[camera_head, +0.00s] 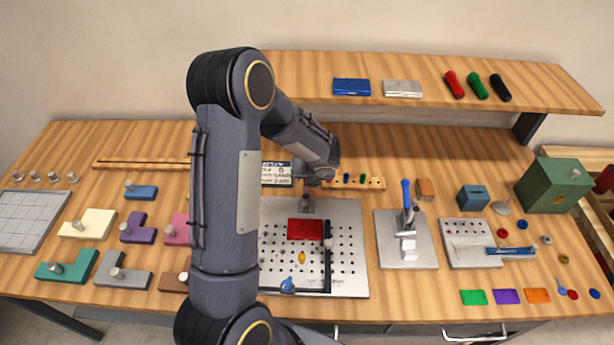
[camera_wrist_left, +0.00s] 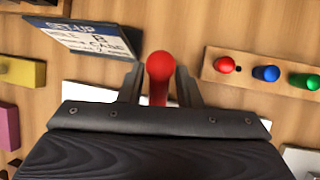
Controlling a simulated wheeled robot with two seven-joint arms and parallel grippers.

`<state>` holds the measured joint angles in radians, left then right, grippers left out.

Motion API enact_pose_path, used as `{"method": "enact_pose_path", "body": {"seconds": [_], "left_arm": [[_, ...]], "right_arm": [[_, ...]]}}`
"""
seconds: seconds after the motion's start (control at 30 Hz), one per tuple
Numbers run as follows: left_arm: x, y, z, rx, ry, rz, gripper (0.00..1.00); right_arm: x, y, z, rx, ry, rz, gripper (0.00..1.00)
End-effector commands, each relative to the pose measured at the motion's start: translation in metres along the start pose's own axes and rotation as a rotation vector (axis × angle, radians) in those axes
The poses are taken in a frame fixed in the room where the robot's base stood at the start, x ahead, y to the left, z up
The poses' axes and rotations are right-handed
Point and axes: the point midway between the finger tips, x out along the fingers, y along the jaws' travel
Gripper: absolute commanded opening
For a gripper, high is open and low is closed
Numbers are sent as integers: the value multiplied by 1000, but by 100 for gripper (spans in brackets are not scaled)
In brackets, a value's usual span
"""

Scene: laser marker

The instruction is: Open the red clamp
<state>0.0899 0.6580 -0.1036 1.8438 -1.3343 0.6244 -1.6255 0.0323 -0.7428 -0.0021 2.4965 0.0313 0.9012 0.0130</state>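My left gripper (camera_head: 306,207) is low over the back edge of the perforated plate (camera_head: 352,222). In the left wrist view, the red knob and handle of the red clamp (camera_wrist_left: 159,72) stand between the two fingers (camera_wrist_left: 159,88), which appear to press on both sides of it. The clamp's lower part is hidden by my gripper, and in the head view the clamp is mostly hidden behind it. A red block (camera_head: 305,229) lies on the plate just in front of the gripper. A blue-handled clamp (camera_head: 287,285) is at the plate's front edge. My right gripper is out of view.
A set-up card (camera_wrist_left: 95,38) stands behind the plate, beside a wooden strip of colored pegs (camera_wrist_left: 265,72). A fixture with a blue lever (camera_head: 406,195) is to the right. Knobbed colored pieces (camera_head: 132,228) lie left. A shelf (camera_head: 430,92) hangs at the back.

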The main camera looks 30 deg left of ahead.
Motion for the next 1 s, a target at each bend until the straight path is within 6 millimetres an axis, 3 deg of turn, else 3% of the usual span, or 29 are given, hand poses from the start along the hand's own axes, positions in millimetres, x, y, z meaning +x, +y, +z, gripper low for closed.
{"method": "enact_pose_path", "body": {"seconds": [0.37,0.73,1.0], "left_arm": [[-4,0,0,-1,0,0,36],[-62,0,0,-1,-2,-1,36],[-78,0,-1,0,1,0,36]], "right_arm": [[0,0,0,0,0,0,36],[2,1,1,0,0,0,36],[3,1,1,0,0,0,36]]}}
